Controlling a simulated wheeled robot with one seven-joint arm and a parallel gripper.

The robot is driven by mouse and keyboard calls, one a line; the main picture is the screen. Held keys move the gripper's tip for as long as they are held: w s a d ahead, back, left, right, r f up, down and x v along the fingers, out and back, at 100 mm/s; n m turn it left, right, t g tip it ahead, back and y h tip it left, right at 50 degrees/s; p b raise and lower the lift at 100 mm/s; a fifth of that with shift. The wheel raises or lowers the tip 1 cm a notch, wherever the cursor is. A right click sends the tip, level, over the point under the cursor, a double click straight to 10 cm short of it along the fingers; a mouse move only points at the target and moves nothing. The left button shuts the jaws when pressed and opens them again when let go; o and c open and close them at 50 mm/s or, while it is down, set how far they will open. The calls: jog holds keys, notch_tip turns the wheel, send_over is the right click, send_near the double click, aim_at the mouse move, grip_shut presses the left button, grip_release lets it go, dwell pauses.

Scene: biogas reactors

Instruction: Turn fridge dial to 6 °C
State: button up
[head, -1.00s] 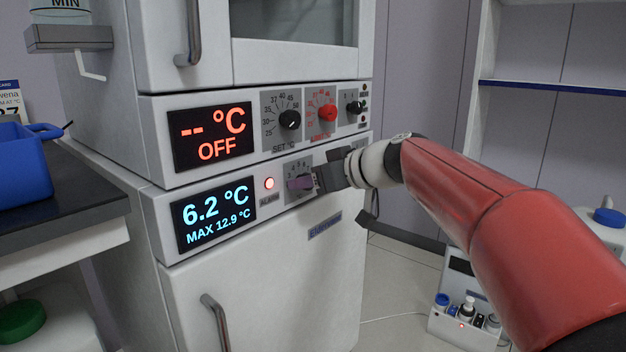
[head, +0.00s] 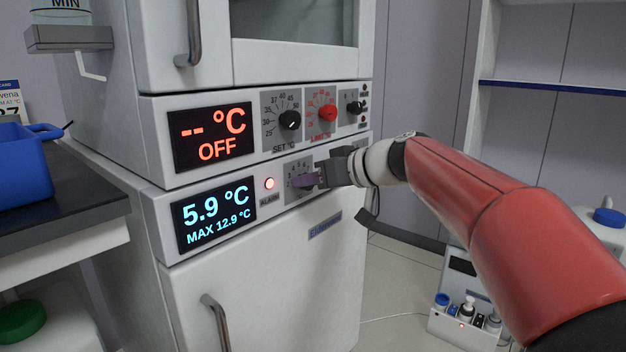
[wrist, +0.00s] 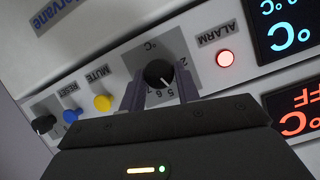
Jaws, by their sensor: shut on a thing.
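The fridge dial (wrist: 159,73) is a black round knob on a grey numbered plate. It sits between the two purple-grey fingers of my gripper (wrist: 158,88) in the wrist view, and the gripper is shut on it. A white mark on the dial points to the lower right there, near the 5; I cannot read the exact setting. In the head view my gripper (head: 306,181) covers most of the dial. The fridge display (head: 215,213) reads 5.9 °C, MAX 12.9 °C.
The red alarm lamp (head: 269,184) is lit beside the dial plate. Above are the incubator's black set dial (head: 289,120), red dial (head: 327,113) and OFF display (head: 211,136). Yellow (wrist: 102,103) and blue (wrist: 70,116) buttons lie on the dial's other side.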

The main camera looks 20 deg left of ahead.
jog(key=m+g+y, duration=0.1)
jog(key=m, duration=0.1)
jog(key=m+g, duration=0.1)
jog(key=m, duration=0.1)
jog(key=m+g+y+p, duration=0.1)
jog(key=m, duration=0.2)
jog(key=shift+w+d+f+g+y, duration=0.15)
jog(key=shift+w+f+g+y, duration=0.05)
jog(key=shift+w+g+y, duration=0.15)
dwell(0.4)
jog(key=o, duration=1)
jog(key=v, duration=0.7)
jog(key=shift+d, duration=0.4)
jog(key=shift+s, duration=0.1)
